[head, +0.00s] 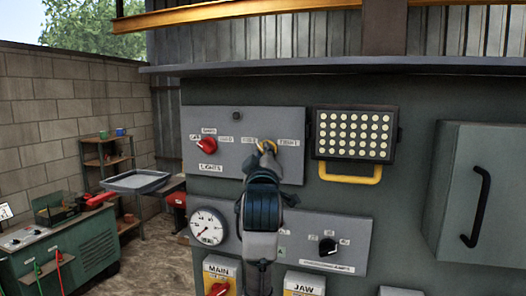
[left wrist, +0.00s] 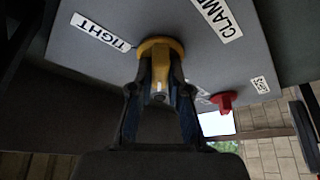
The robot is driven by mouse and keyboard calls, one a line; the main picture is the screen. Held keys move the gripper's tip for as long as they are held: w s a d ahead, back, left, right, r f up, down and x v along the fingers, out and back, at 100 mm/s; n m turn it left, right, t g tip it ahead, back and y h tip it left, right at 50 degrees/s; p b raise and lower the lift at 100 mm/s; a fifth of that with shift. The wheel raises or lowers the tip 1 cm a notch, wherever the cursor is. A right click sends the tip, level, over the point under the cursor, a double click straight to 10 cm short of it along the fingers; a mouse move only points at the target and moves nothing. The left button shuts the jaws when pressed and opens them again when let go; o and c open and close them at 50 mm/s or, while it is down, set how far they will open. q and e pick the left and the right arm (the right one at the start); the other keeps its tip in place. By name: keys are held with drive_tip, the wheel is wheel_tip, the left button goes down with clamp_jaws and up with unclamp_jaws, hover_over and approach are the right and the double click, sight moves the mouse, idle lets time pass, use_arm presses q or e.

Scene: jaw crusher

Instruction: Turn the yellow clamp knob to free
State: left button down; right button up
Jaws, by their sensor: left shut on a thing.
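The yellow clamp knob (head: 263,144) sits on the right part of the upper grey panel (head: 222,119), mostly hidden behind my gripper. A "TIGHT" label (head: 289,142) is to its right and another small label (head: 249,140) to its left. My left gripper (head: 268,155) reaches up to the panel and is shut on the knob. In the left wrist view the two fingers (left wrist: 160,85) close on the sides of the yellow knob (left wrist: 160,48), with the "TIGHT" label (left wrist: 100,31) beside it. The knob's exact angle is hard to tell. My right gripper is not in view.
A red lights knob (head: 206,145) is left on the same panel. A lamp with a yellow handle (head: 350,173) is to the right. A cabinet with a black handle (head: 478,205) stands far right.

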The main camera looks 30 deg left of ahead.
use_arm(q)
drive_tip(key=shift+w+f+n+g+y+p, duration=0.15)
drive_tip(key=shift+n+g+p, duration=0.3)
drive_tip(key=shift+n, duration=0.5)
drive_tip(key=shift+w+r+n+g+y+p, duration=0.1)
drive_tip(key=shift+n+g+y+p, duration=0.25)
drive_tip(key=shift+n, duration=0.6)
drive_tip(key=shift+s, duration=0.1)
drive_tip(key=c, duration=1.3)
unclamp_jaws()
drive_tip(key=shift+o, duration=0.9)
drive_tip(key=shift+w+f, duration=0.15)
drive_tip(key=shift+w, duration=0.3)
drive_tip(key=v, duration=1.2)
drive_tip(key=shift+d, duration=0.15)
